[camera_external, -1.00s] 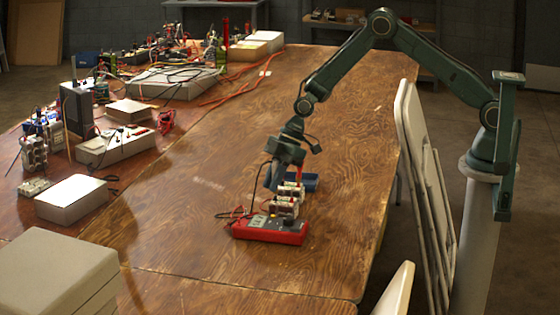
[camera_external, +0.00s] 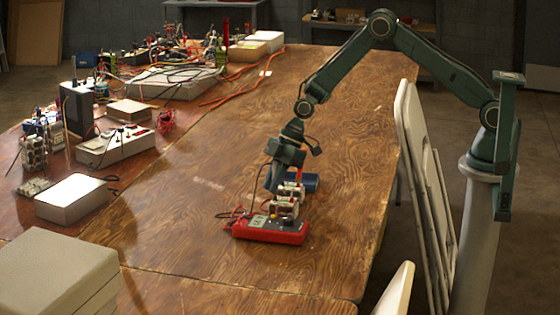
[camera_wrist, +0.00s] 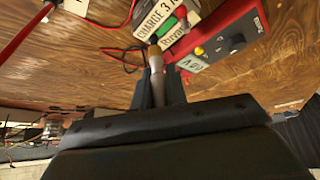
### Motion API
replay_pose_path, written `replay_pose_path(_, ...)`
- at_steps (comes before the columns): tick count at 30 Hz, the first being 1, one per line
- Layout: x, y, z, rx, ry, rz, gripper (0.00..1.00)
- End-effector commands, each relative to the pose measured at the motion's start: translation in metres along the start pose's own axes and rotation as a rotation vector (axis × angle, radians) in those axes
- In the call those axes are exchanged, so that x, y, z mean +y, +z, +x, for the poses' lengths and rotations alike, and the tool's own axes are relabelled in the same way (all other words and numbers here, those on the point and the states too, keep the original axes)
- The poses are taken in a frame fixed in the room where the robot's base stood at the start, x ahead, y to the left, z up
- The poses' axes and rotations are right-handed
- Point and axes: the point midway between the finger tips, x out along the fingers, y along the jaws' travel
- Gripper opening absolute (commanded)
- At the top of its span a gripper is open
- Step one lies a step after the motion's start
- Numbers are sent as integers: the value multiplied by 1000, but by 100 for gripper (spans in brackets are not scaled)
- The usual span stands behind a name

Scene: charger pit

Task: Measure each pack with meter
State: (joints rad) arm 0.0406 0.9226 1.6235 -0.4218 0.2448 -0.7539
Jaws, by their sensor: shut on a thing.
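The red meter (camera_external: 290,238) lies flat on the wooden table, and it also shows in the wrist view (camera_wrist: 235,35). Battery packs (camera_external: 286,208) with white labels sit close beside or on the meter's far side; I cannot tell which. One label in the wrist view reads "CHARGE 3" (camera_wrist: 158,22). My gripper (camera_external: 271,187) is low over the packs. In the wrist view, my gripper (camera_wrist: 158,82) is shut on a grey rod-like piece (camera_wrist: 158,72) with a yellowish end, close to the packs. Its lower tip contact is unclear. A red probe or rod (camera_wrist: 25,30) shows at the upper left.
A blue container (camera_external: 311,182) stands just behind the packs. Grey boxes (camera_external: 72,198), electronics and orange cables (camera_external: 240,85) fill the left and far table. A large box (camera_external: 55,265) is at the front left. The table's right half is mostly clear. Folded chairs (camera_external: 425,180) stand beside it.

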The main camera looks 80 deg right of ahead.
Motion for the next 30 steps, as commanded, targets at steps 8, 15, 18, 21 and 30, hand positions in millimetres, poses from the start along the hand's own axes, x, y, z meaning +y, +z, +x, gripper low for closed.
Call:
replay_pose_path(8, 0, 0, 1, 0, 0, 0, 0)
replay_pose_path(15, 0, 0, 1, 0, 0, 0, 40)
replay_pose_path(18, 0, 0, 1, 0, 0, 0, 40)
replay_pose_path(21, 0, 0, 1, 0, 0, 0, 53)
replay_pose_path(30, 0, 0, 1, 0, 0, 0, 54)
